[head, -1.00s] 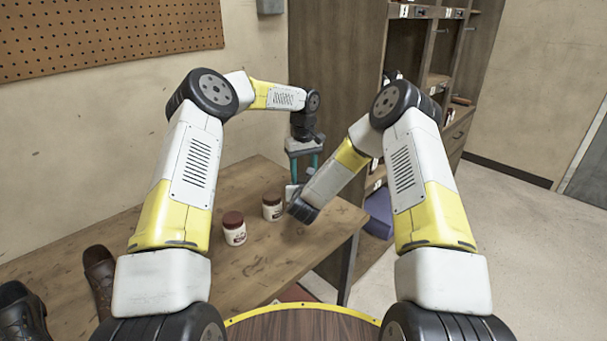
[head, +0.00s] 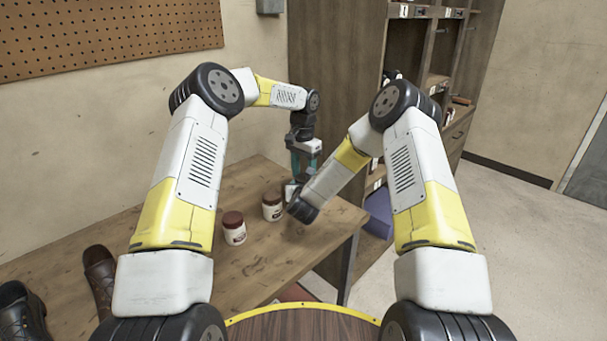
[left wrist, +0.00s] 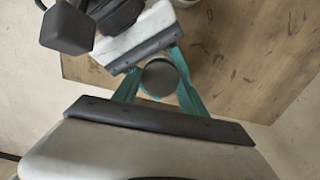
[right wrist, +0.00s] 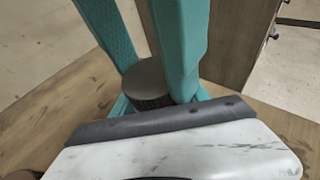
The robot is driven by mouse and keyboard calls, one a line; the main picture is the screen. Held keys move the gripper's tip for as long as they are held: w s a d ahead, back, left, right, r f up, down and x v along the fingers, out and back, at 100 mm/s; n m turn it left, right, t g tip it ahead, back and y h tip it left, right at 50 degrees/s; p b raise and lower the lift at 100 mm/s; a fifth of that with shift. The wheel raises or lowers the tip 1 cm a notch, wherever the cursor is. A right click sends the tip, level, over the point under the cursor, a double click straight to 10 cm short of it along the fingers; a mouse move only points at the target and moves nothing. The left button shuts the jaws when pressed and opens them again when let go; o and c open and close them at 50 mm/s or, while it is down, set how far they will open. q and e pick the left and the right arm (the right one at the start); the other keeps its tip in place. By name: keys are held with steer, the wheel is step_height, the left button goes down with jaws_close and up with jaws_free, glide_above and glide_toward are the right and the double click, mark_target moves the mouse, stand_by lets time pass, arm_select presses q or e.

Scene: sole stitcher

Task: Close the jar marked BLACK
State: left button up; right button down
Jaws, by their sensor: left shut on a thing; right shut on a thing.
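A dark grey, ribbed round lid (right wrist: 148,84) shows in the right wrist view, and its top (left wrist: 160,78) shows in the left wrist view. My left gripper (head: 303,172) comes down from above, with its teal fingers on either side of the lid. My right gripper (right wrist: 158,104) reaches in low from the side and is shut around the jar under the lid. The jar body is hidden by the grippers, and no BLACK label is readable. In the head view my right forearm covers most of the right gripper.
Two white jars with dark red lids, one nearer (head: 234,228) and one farther (head: 272,206), stand on the wooden table (head: 262,262); their labels are too small to read. Brown shoes (head: 102,278) lie at the left. A wooden cabinet (head: 340,80) stands behind.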

arm_select(q)
steer(key=o, duration=1.6)
steer(key=shift+c, duration=0.2)
steer(key=shift+r, duration=0.1)
step_height(320, 180, up, 4)
steer(key=shift+r, duration=0.2)
steer(key=shift+c, duration=0.4)
steer(key=n, duration=0.2)
steer(key=r+n, duration=0.1)
steer(key=n, duration=0.3)
steer(key=shift+r, duration=0.4)
steer(key=n, duration=0.2)
steer(key=r+n, duration=0.1)
steer(key=n, duration=0.1)
steer(key=r+n, duration=0.1)
steer(key=n, duration=0.2)
